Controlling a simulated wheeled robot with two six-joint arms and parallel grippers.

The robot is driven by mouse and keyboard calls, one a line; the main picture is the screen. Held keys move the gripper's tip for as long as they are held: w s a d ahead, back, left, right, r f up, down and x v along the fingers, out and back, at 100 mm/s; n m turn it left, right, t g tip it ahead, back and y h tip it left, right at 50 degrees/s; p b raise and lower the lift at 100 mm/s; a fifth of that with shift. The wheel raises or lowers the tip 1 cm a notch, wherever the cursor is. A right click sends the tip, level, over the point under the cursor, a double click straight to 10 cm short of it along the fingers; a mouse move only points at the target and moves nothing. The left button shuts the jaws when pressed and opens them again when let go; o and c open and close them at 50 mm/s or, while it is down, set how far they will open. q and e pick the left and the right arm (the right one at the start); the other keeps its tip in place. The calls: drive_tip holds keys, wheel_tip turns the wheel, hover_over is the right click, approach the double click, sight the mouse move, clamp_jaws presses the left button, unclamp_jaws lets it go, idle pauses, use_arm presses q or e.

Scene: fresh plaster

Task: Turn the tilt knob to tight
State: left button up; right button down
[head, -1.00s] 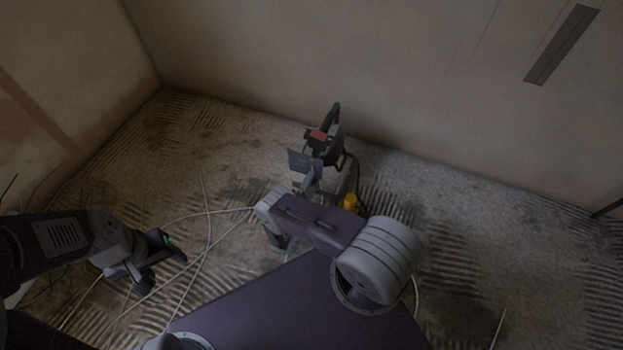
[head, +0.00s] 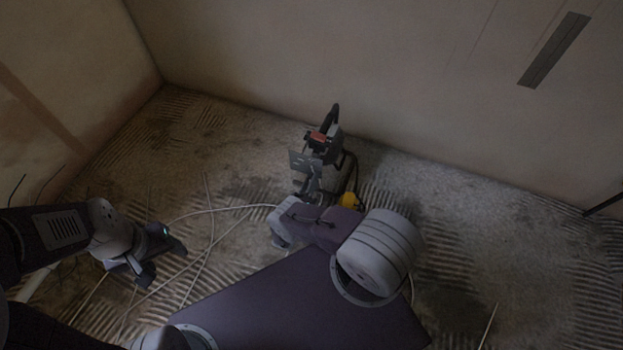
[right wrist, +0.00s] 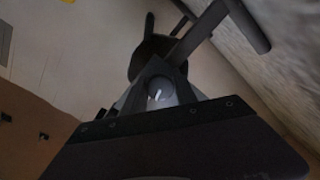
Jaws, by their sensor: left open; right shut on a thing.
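A work lamp (head: 333,150) with a black handle and a red part stands on the floor near the back wall in the head view. My right gripper (head: 311,182) reaches up to its near side; my own wrist hides much of the contact. In the right wrist view, my right gripper (right wrist: 160,80) is shut on a rounded grey knob (right wrist: 161,91), with dark lamp frame bars (right wrist: 205,30) beyond. The knob's marking cannot be read. My left gripper (head: 165,262) is open and empty above the floor at the left, well apart from the lamp.
A yellow part (head: 350,200) sits at the lamp's foot. Thin pale cables (head: 208,232) lie across the ridged floor at the left. The back wall (head: 400,90) rises close behind the lamp. The floor right of the lamp is mostly clear.

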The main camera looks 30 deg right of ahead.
drive_tip(key=shift+m+p, duration=0.4)
drive_tip(key=shift+m, duration=1.6)
drive_tip(key=c, duration=1)
unclamp_jaws()
drive_tip(key=shift+o, duration=0.2)
